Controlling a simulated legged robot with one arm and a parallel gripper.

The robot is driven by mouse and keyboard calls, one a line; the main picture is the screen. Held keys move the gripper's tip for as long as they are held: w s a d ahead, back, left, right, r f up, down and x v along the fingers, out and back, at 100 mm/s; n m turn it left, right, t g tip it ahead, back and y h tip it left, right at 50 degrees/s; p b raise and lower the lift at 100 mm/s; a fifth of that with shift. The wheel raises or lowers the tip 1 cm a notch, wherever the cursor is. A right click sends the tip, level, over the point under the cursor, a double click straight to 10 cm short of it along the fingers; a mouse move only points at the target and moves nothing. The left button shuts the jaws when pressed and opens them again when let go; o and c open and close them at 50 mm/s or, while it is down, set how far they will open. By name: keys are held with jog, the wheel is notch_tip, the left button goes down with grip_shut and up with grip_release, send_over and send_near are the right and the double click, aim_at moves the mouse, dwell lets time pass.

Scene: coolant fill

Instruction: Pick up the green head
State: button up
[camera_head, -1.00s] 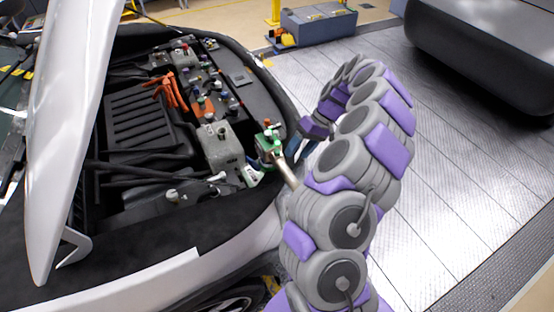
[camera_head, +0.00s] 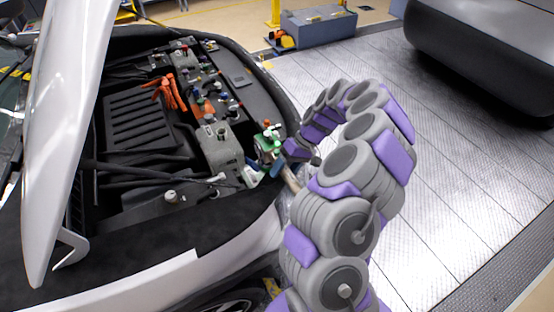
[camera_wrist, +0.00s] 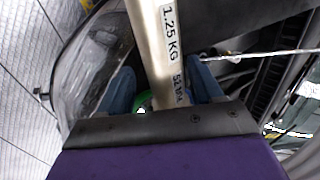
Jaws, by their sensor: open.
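The green head (camera_head: 268,146) shows in the head view at the right edge of the open engine bay. A pale metal handle (camera_head: 291,179) runs down and right from it, partly hidden by my arm. In the wrist view the handle (camera_wrist: 158,45), marked "1.25 KG", passes between the two blue fingers of my gripper (camera_wrist: 163,88). The fingers are open on either side of it. Only a sliver of green (camera_wrist: 145,99) shows beside the handle, near the gripper's edge. I cannot tell whether either finger touches it.
The engine bay holds a black ribbed cover (camera_head: 140,120), orange cables (camera_head: 168,92) and a grey block (camera_head: 222,150). The raised white hood (camera_head: 68,120) stands at left. A grey toolbox (camera_head: 320,26) is at the back.

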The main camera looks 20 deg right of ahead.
jog(key=shift+a+r, duration=0.1)
jog(key=shift+a, duration=0.5)
jog(key=c, duration=0.4)
jog(key=shift+d, duration=0.3)
jog(key=c, duration=0.5)
jog(key=shift+a, duration=0.1)
grip_shut()
